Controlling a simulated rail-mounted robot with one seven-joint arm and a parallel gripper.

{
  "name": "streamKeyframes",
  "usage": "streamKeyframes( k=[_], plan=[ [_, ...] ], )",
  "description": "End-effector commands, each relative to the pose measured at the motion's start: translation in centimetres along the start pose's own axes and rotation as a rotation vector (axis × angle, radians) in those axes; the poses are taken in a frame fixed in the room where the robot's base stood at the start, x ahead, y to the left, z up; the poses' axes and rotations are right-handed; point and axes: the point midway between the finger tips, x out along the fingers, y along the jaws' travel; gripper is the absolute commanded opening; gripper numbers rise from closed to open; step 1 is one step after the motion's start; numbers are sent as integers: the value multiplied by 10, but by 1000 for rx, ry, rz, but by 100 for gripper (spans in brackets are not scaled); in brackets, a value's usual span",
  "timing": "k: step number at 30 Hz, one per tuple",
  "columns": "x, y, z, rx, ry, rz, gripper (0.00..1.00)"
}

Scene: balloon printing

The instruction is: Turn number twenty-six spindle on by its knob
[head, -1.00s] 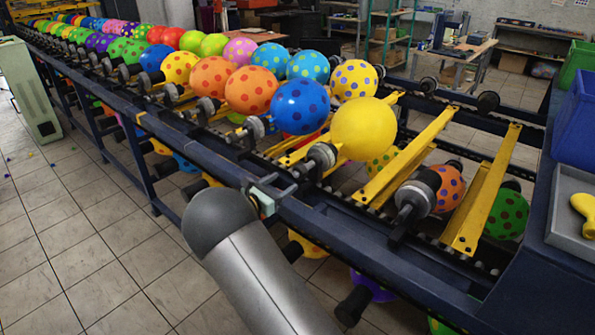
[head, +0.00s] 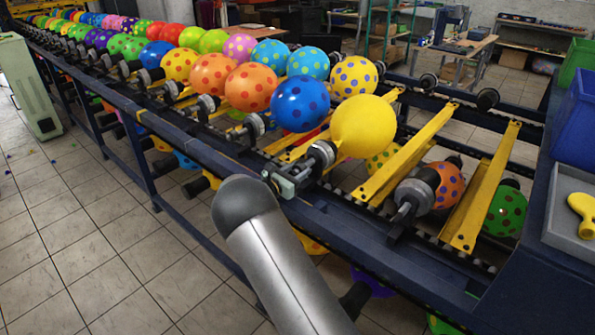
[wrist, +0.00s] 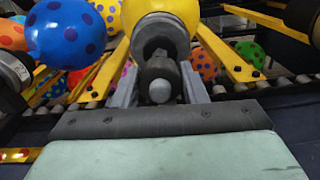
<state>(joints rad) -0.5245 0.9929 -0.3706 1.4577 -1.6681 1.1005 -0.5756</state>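A plain yellow balloon (head: 363,127) sits on a spindle (head: 321,153) at the near rail of the balloon line. My gripper (head: 298,176) is at the outer side of this spindle. In the wrist view the grey fingers of my gripper (wrist: 160,90) stand left and right of the knob, apart from each other. Whether they touch it cannot be told.
A blue dotted balloon (head: 300,104) is on the neighbouring spindle to the left. An orange dotted balloon (head: 446,185) hangs lower right beside yellow bars (head: 482,190). The dark blue rail (head: 345,230) runs below my gripper.

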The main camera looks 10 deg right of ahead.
Motion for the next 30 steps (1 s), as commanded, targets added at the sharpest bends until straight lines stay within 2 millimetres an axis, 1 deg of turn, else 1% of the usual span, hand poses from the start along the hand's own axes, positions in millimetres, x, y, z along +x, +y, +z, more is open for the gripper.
streamKeyframes(
  k=[6, 11, 21, 30],
  plan=[
    [0, 0, -1, 10, 0, 0, 16],
    [-1, 0, -4, 58, 0, 1, 16],
    [-1, -1, -7, 279, 1, 1, 16],
    [-1, -2, -5, 450, 1, 0, 16]
  ],
)
